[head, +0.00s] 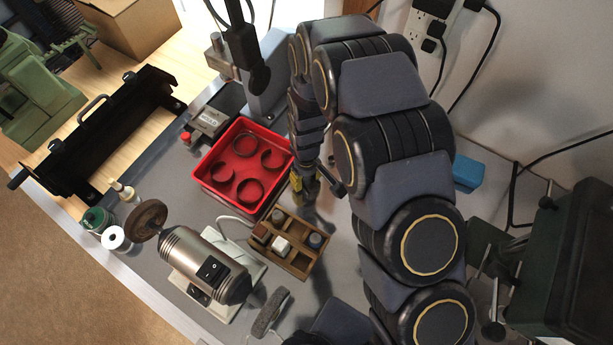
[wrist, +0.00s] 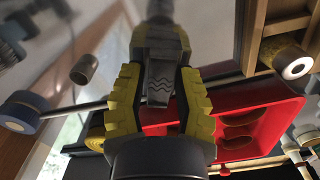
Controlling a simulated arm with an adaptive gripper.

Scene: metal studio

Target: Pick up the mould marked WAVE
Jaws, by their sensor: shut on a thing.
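My gripper (wrist: 158,100), with yellow ridged fingers, is shut on a dark grey mould (wrist: 158,72) in the wrist view. Wavy lines on the mould's face show it is the WAVE one. One finger is on each side of it. In the head view my gripper (head: 305,186) is between the red tray and my arm, just behind the wooden rack (head: 299,265). The held mould cannot be made out there, and its height above the bench is unclear. The rack holds a few small blocks, one with a light top (head: 281,246).
A red tray (head: 208,183) with several dark rings stands left of my gripper. A grey motor with a wheel (head: 205,268) stands in front of it. A blue box (head: 467,172) is right of my arm. A dark green machine (head: 565,250) stands far right.

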